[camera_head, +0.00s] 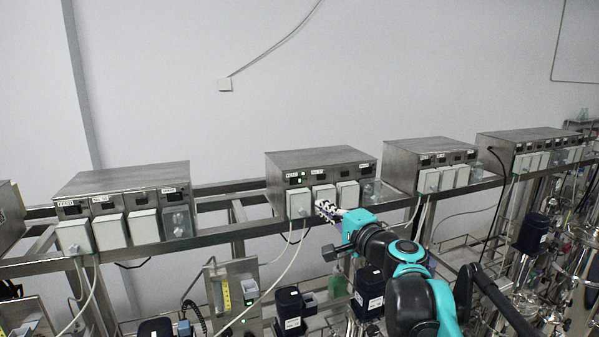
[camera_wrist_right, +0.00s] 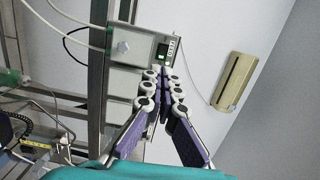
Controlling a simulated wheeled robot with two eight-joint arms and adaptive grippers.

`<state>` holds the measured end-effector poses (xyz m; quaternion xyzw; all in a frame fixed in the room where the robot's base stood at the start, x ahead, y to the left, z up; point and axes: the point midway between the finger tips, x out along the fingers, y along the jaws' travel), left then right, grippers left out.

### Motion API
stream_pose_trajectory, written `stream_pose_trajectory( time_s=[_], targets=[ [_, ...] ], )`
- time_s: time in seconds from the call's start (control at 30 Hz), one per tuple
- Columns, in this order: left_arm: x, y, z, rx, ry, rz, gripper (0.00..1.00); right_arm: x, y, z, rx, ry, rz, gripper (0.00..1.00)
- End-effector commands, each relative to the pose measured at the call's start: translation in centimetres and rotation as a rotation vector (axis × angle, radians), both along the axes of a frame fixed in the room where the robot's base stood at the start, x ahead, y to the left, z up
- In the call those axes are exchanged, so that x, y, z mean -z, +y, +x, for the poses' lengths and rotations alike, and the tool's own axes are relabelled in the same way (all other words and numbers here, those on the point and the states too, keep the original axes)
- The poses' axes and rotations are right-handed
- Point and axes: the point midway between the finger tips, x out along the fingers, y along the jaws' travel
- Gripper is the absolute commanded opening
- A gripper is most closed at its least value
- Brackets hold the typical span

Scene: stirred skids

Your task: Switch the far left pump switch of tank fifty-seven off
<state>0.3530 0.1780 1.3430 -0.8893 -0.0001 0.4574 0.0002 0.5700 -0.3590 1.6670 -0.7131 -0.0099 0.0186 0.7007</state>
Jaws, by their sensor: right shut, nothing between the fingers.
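Steel pump boxes stand in a row on a rail. The middle box (camera_head: 315,160) has green lights (camera_head: 299,179) at its left end and several pale covers below its small displays. My right gripper (camera_head: 324,207) is shut and empty in front of this box, by its second cover. The tank number is too small to read. My left gripper is out of view.
Cables hang below the rail (camera_head: 240,232). Dark-capped pumps (camera_head: 289,305) and pipework crowd the lower area. A beige wall unit (camera_wrist_right: 235,80) shows in the wrist view.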

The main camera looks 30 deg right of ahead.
Motion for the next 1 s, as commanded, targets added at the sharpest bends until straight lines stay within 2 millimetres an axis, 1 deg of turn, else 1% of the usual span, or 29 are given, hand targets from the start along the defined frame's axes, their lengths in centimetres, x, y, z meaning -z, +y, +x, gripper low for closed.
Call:
stream_pose_trajectory(
  time_s=[0.03,0.1,0.43,0.57,0.67,1.0],
  targets=[
    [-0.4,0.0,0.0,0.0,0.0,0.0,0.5,-0.6,-0.4,0.0,0.007,-0.007,0.01,0.0],
    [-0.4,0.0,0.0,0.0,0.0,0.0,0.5,-0.8,-0.7,0.1,0.012,-0.011,0.018,0.0],
    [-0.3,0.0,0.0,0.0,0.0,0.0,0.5,-0.7,-0.6,0.2,0.012,-0.012,0.018,0.0],
    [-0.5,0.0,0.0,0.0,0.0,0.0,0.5,-0.8,-0.6,1.1,0.011,-0.012,0.018,0.0],
    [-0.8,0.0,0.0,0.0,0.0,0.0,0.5,-0.8,-0.5,2.6,0.009,-0.012,0.018,0.0],
    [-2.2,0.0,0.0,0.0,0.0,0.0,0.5,-0.9,-0.3,9.8,0.009,-0.011,0.018,0.0]
  ],
)
